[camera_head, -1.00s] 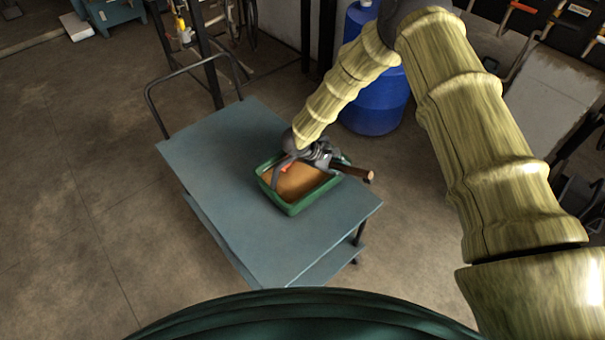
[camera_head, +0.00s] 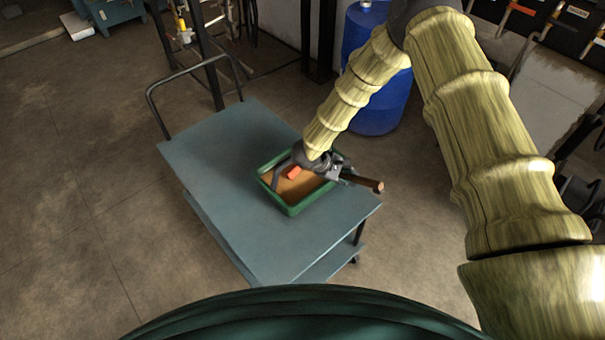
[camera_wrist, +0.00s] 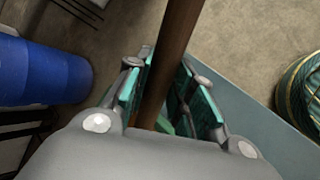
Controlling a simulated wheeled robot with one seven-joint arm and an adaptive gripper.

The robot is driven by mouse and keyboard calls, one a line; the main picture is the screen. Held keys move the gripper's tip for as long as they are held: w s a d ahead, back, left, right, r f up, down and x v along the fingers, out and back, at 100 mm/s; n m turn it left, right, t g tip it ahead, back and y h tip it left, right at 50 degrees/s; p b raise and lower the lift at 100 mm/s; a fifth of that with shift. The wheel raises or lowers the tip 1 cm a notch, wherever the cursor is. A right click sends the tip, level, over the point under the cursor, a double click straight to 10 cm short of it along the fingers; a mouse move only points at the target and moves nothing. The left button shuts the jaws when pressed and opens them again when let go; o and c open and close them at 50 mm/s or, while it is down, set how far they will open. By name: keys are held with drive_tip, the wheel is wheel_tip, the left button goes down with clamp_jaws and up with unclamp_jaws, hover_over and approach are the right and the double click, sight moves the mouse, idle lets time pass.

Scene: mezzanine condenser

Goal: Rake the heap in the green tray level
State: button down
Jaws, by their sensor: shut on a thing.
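The green tray (camera_head: 292,209) sits on a blue-grey cart, with brown-orange loose material (camera_head: 288,188) in it. The surface in view looks fairly smooth; its far side is hidden by my gripper. My gripper (camera_head: 338,171) is over the tray's right far side, shut on a brown wooden handle (camera_head: 367,183) that sticks out to the right past the rim. In the wrist view the handle (camera_wrist: 172,55) runs between the two teal-padded fingers (camera_wrist: 165,88). A small orange-red piece (camera_head: 294,173) shows beside my gripper over the material; I cannot tell whether it belongs to the tool.
The cart top (camera_head: 210,150) is bare around the tray, and its push handle (camera_head: 150,98) rises at the far left. A blue barrel (camera_head: 378,105) stands behind the cart. Open concrete floor (camera_head: 80,180) lies to the left.

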drive_tip(key=shift+s+d+p, duration=0.45)
drive_tip(key=shift+s+d, duration=0.4)
drive_tip(key=shift+s, duration=0.2)
drive_tip(key=shift+s+d+p, duration=0.45)
drive_tip(key=shift+s+d, duration=0.35)
drive_tip(key=shift+s, duration=0.25)
drive_tip(key=shift+w+a, duration=0.1)
drive_tip(key=shift+w, duration=0.05)
drive_tip(key=shift+w+a+b, duration=0.3)
drive_tip(key=shift+w+a, duration=0.7)
drive_tip(key=shift+w, duration=0.3)
drive_tip(key=shift+w+a+b, duration=0.35)
drive_tip(key=shift+w+a, duration=0.7)
drive_tip(key=shift+w, duration=0.2)
drive_tip(key=shift+w+a+b, duration=0.3)
drive_tip(key=shift+w+a, duration=0.7)
drive_tip(key=shift+w, duration=0.3)
drive_tip(key=shift+s+d, duration=0.1)
drive_tip(key=shift+s+d+p, duration=0.55)
drive_tip(key=shift+s+d, duration=0.2)
drive_tip(key=shift+s, duration=0.2)
drive_tip(key=shift+s+d+p, duration=0.5)
drive_tip(key=shift+s+d, duration=0.2)
drive_tip(key=shift+s, duration=0.2)
drive_tip(key=shift+s+d, duration=0.8)
drive_tip(key=shift+s, duration=0.2)
drive_tip(key=shift+s+d, duration=0.75)
drive_tip(key=shift+s, duration=0.25)
drive_tip(key=shift+r, duration=0.1)
wheel_tip(320, 180, up, 16)
